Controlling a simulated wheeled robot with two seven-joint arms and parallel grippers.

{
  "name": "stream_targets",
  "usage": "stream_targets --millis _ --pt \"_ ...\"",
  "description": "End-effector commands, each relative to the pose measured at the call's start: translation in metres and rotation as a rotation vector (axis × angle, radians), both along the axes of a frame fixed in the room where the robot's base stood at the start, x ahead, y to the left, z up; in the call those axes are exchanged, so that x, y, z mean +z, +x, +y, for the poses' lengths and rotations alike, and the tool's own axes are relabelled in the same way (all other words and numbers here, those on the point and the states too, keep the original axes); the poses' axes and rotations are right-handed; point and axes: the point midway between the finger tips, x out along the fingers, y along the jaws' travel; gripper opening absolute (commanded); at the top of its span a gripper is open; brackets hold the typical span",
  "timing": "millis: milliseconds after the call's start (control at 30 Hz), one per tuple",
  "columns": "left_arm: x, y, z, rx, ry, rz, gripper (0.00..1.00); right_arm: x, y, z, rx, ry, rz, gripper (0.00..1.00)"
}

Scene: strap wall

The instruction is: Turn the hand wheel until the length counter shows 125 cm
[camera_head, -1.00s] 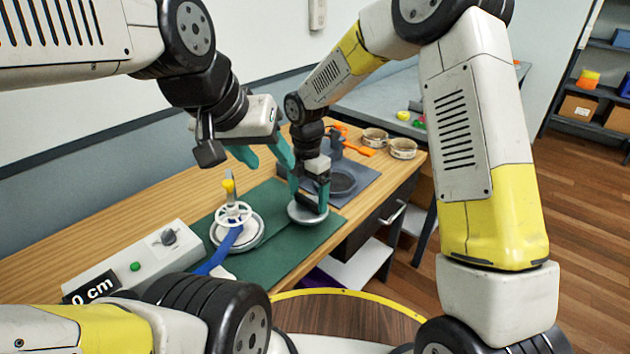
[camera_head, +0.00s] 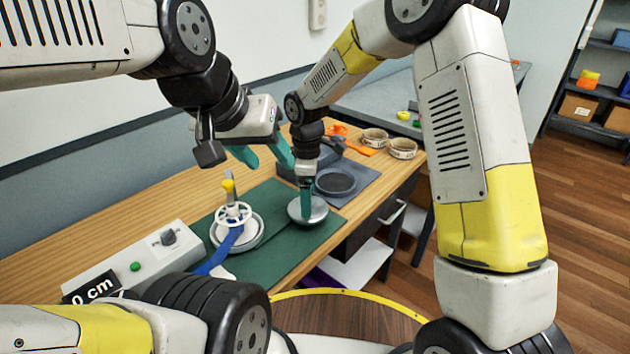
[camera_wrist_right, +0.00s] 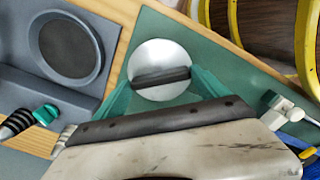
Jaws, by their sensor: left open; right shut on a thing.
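A silver round disc with a dark crossbar, seemingly the hand wheel (camera_head: 317,212), lies flat on the green mat (camera_head: 285,252). My right gripper (camera_head: 307,213) points down at it. In the right wrist view, my right gripper (camera_wrist_right: 162,86) has its teal fingers at the two ends of the crossbar (camera_wrist_right: 160,77), shut on it. My left gripper (camera_head: 268,157) is open and empty, raised above the bench. The length counter (camera_head: 90,288) at lower left reads "0 cm" in its visible part; my arm is close by and may hide some.
A white spoked wheel (camera_head: 234,214) with a blue strap (camera_head: 222,252) stands on the mat's left. A control box (camera_head: 140,262) has a black knob and green button. A grey tray (camera_head: 357,190) with a round dish (camera_head: 336,182) lies behind. Tape rolls (camera_head: 403,148) sit at the right.

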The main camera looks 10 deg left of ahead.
Motion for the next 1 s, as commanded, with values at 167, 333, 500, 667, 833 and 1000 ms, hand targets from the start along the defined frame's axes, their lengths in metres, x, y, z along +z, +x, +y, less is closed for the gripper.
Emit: stream_targets --millis 167,333,500,667,833,1000 --pt "0.0000 0.0000 0.0000 0.000 0.000 0.000 0.49 0.0011 0.0007 0.0008 -0.166 0.002 -0.003 0.43" --pt "0.0000 0.0000 0.0000 0.000 0.000 0.000 0.49 0.0012 0.0008 0.0008 -0.328 0.002 -0.003 0.43" --pt "0.0000 0.0000 0.0000 0.000 0.000 0.000 0.49 0.0013 0.0007 0.0010 -0.489 0.002 -0.003 0.43" --pt "0.0000 0.0000 0.0000 0.000 0.000 0.000 0.49 0.0013 0.0007 0.0012 -0.641 0.003 -0.003 0.43" --pt "0.0000 0.0000 0.0000 0.000 0.000 0.000 0.49 0.0013 0.0010 0.0008 -0.802 0.003 -0.003 0.43" --pt "0.0000 0.0000 0.0000 0.000 0.000 0.000 0.49 0.0013 0.0011 0.0009 -0.964 0.004 -0.003 0.43"
